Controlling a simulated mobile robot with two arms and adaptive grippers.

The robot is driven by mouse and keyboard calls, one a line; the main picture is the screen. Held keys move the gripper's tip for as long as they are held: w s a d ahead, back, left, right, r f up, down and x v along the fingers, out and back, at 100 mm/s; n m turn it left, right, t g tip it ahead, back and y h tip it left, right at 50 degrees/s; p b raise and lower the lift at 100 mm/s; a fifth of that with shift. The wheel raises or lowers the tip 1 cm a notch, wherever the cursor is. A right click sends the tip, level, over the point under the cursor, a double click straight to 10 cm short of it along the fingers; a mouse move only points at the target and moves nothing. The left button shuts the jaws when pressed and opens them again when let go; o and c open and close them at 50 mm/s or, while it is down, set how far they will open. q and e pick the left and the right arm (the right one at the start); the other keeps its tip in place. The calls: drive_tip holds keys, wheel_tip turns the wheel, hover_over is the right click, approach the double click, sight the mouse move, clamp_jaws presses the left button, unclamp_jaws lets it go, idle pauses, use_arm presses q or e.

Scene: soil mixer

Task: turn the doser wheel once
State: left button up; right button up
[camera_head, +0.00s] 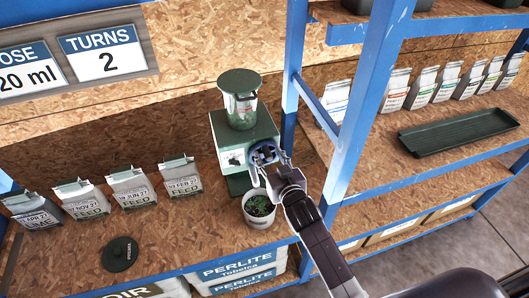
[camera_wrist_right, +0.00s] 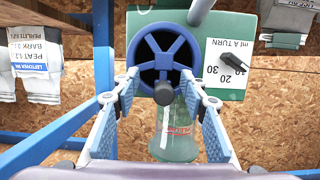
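The green doser (camera_head: 229,133) stands on the wooden shelf, with a clear hopper (camera_head: 241,108) on top. Its blue spoked wheel (camera_wrist_right: 163,57) faces me, with a dark knob (camera_wrist_right: 163,93) on the rim. The wheel shows partly behind my gripper in the head view. My right gripper (camera_wrist_right: 160,86) is at the wheel, fingers spread on either side of the knob; I see no clear contact. A white dial plate (camera_wrist_right: 226,73) with 10, 20, 30 and a black pointer sits beside the wheel. My left gripper is out of view.
Several feed bags (camera_head: 132,187) line the shelf at left, near a dark round lid (camera_head: 120,254). A sign (camera_head: 106,53) reads TURNS 2. A blue post (camera_head: 368,100) stands close right of my arm. A green tray (camera_head: 460,131) lies on the right shelf.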

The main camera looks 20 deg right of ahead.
drive_tip(key=shift+r, duration=0.15)
drive_tip(key=shift+s+p, duration=0.35)
drive_tip(key=shift+s, duration=0.15)
drive_tip(key=s+p, duration=0.2)
drive_tip(key=s, duration=0.5)
drive_tip(key=shift+d, duration=0.2)
